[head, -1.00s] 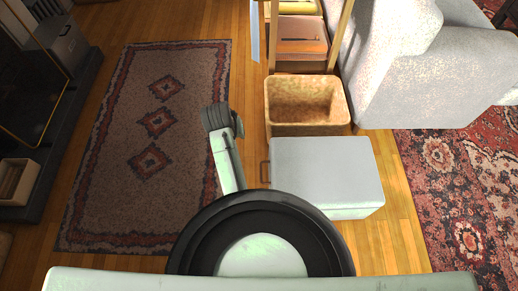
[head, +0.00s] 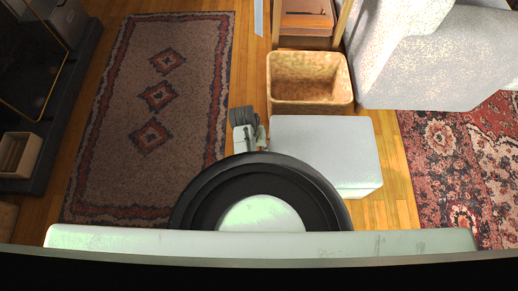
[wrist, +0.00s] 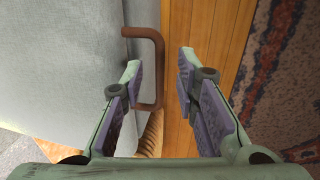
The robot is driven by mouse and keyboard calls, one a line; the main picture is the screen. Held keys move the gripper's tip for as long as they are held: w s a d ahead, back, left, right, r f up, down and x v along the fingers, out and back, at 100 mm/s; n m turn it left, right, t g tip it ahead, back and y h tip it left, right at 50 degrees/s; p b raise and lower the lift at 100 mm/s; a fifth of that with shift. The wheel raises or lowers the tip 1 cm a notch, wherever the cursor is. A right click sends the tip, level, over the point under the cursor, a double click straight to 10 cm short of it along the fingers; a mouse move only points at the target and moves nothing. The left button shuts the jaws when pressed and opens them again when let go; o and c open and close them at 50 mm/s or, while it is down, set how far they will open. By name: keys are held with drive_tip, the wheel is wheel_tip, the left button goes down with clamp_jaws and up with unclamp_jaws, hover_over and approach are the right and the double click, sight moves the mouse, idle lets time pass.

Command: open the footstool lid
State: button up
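The footstool (head: 325,150) is a light grey box with a closed flat lid, right of my gripper (head: 258,138) in the head view. Its grey surface (wrist: 70,60) fills the left of the wrist view. A brown U-shaped handle (wrist: 159,65) stands out from its side. My gripper (wrist: 160,62) is open, with nothing clasped. In the wrist view the handle's outer bar appears between the two fingertips, nearer the left one, which overlaps the handle's opening. I cannot tell whether either finger touches it. In the head view my gripper mostly hides the handle.
A woven basket (head: 308,108) stands just behind the footstool. A pale sofa (head: 440,60) is at the back right. A patterned rug (head: 185,110) lies flat to the left, and a red rug (head: 450,150) to the right. Bare wood floor shows between.

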drive_tip(key=shift+f, duration=0.25)
drive_tip(key=shift+c, duration=0.5)
clamp_jaws()
idle(0.4)
